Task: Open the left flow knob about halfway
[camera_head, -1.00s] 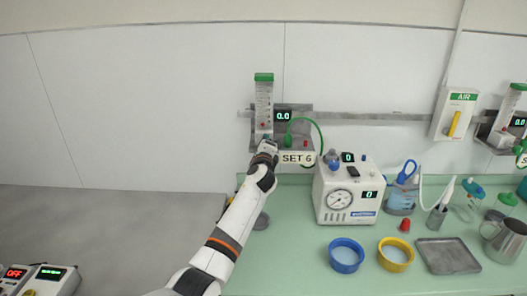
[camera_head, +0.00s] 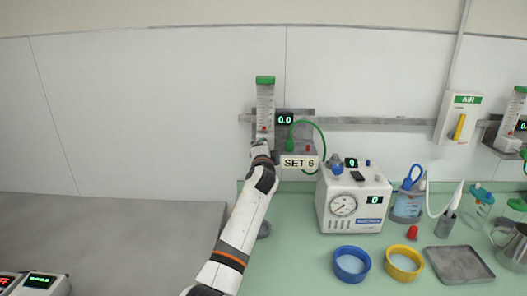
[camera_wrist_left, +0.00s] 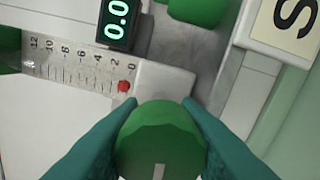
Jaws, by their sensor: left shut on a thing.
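The left flowmeter is a clear tube (camera_head: 265,104) with a green cap on the wall rail; it also shows in the left wrist view (camera_wrist_left: 75,68). Its red ball (camera_wrist_left: 124,87) sits at the 0 end of the scale. Its display (camera_head: 285,119) reads 0.0. The green flow knob (camera_wrist_left: 160,140) fills the space between the fingers of my left gripper (camera_wrist_left: 157,112), which is shut on it from both sides. A pale mark shows on the knob's face. In the head view my left gripper (camera_head: 260,148) is at the flowmeter's base and hides the knob.
A SET 6 card (camera_head: 299,162) and a green hose (camera_head: 318,136) are just right of the gripper. A white gauge unit (camera_head: 352,200) stands on the green counter, with blue (camera_head: 349,264) and yellow (camera_head: 404,263) bowls before it. Another flowmeter (camera_head: 513,110) is at far right.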

